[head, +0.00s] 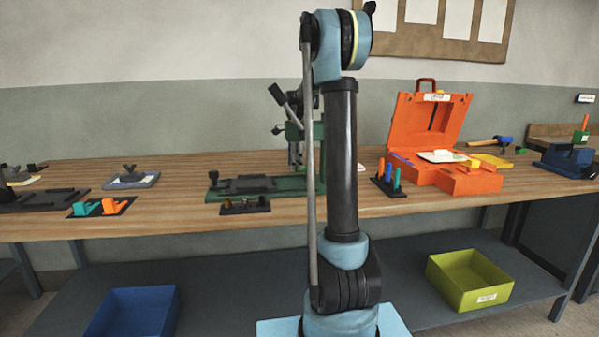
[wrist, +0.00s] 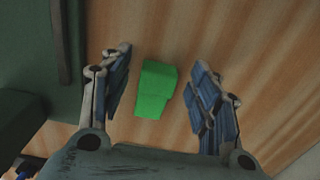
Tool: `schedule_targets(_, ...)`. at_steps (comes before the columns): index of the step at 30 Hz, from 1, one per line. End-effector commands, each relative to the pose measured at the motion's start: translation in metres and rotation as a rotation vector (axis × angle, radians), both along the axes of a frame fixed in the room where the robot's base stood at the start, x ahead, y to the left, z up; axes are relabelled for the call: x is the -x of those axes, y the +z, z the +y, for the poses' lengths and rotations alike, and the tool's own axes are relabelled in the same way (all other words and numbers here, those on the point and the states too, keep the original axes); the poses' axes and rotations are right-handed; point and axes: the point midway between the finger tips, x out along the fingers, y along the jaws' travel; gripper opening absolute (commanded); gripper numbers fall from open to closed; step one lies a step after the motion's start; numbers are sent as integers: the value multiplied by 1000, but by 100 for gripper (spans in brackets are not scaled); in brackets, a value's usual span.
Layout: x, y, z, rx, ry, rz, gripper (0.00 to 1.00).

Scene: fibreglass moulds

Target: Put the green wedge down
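The green wedge (wrist: 154,90) shows in the wrist view as a bright green block between the two fingers of my gripper (wrist: 162,60). The fingers stand wide apart, with a clear gap on both sides of the wedge, so neither visibly touches it. The wedge appears to lie on the wooden bench top (wrist: 270,60). In the head view my arm covers the middle of the bench, and I cannot make out my gripper or this wedge there.
A dark green machine base (wrist: 30,60) lies left of the gripper in the wrist view. The head view shows a green drill press (head: 225,190), an open orange case (head: 425,125), and a holder with coloured pegs (head: 383,182). A blue bin (head: 135,312) and a yellow-green bin (head: 470,280) stand below.

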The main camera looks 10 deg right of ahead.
Motion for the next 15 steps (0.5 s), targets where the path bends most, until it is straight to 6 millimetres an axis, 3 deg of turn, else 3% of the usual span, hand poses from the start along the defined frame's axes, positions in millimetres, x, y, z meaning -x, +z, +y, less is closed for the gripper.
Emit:
schedule_targets(1, 0, 0, 0, 0, 0, 0, 43)
schedule_targets(6, 0, 0, -1, 0, -1, 0, 9)
schedule_targets(15, 0, 1, -1, 0, -1, 0, 5)
